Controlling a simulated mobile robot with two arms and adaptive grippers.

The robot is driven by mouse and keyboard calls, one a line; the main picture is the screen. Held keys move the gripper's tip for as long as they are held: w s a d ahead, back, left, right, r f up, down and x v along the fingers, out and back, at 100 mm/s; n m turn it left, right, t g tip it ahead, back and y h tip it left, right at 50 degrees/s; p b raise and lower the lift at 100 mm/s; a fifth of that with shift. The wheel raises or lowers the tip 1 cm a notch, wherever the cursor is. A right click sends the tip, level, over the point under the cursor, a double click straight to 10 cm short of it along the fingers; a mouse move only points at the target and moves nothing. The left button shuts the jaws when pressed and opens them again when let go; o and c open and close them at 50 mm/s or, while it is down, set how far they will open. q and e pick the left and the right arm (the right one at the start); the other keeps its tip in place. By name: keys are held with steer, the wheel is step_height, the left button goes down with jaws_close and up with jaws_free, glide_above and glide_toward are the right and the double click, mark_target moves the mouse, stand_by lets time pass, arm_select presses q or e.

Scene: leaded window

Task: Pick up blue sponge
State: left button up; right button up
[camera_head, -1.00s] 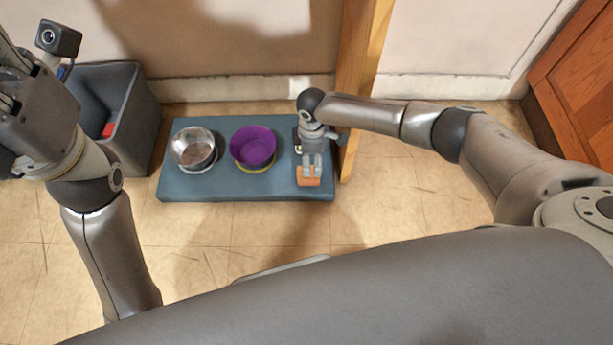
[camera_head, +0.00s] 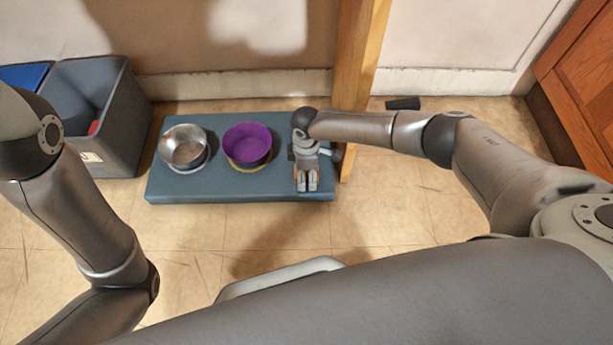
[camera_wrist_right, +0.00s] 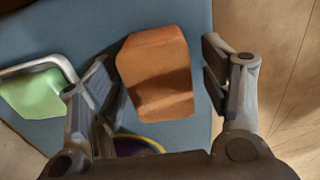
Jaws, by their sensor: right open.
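No blue sponge shows. An orange sponge-like block (camera_wrist_right: 157,75) lies on the blue-grey mat (camera_head: 200,193), between the fingers of my right gripper in the right wrist view. Small gaps separate it from both fingers. In the head view my right gripper (camera_head: 307,186) is over the mat's right end and hides most of the block. My right gripper is open and holds nothing. My left arm (camera_head: 90,215) is at the left, with its gripper out of frame.
A metal bowl (camera_head: 184,147) and a purple bowl (camera_head: 247,143) stand on the mat. A grey bin (camera_head: 120,125) is at its left. A wooden post (camera_head: 357,75) rises behind its right end. A green item (camera_wrist_right: 35,95) lies near the block.

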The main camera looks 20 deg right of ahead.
steer(key=c, duration=0.8)
